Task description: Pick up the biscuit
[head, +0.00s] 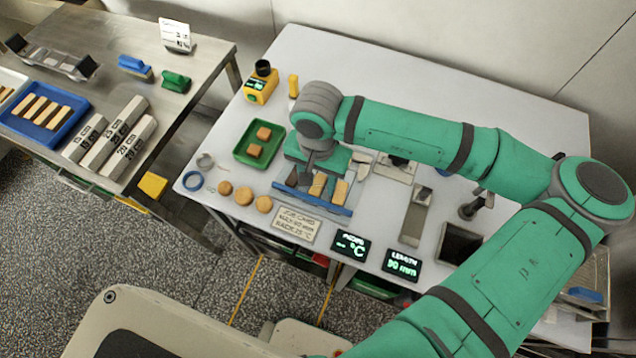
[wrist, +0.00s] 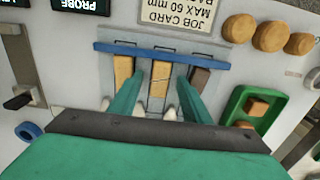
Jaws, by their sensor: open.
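Three bars lie side by side against a blue rail (wrist: 160,52) on a grey plate. The middle one, a light biscuit (wrist: 159,76), lies between the two fingers of my open gripper (wrist: 160,84) in the wrist view. Another light biscuit (wrist: 123,70) lies to its left and a brown bar (wrist: 200,78) to its right, outside the fingers. In the head view my gripper (head: 308,176) is low over the plate, partly hiding the bars; light biscuits (head: 341,190) show beside it. I cannot tell whether the fingers touch the middle biscuit.
A green tray (head: 240,155) with brown pieces stands left of the plate. Several round biscuits (head: 244,196) and a job card (head: 297,225) lie near the front edge. Two displays (head: 402,264) stand to the right. A side table holds a blue tray (head: 70,128) of bars.

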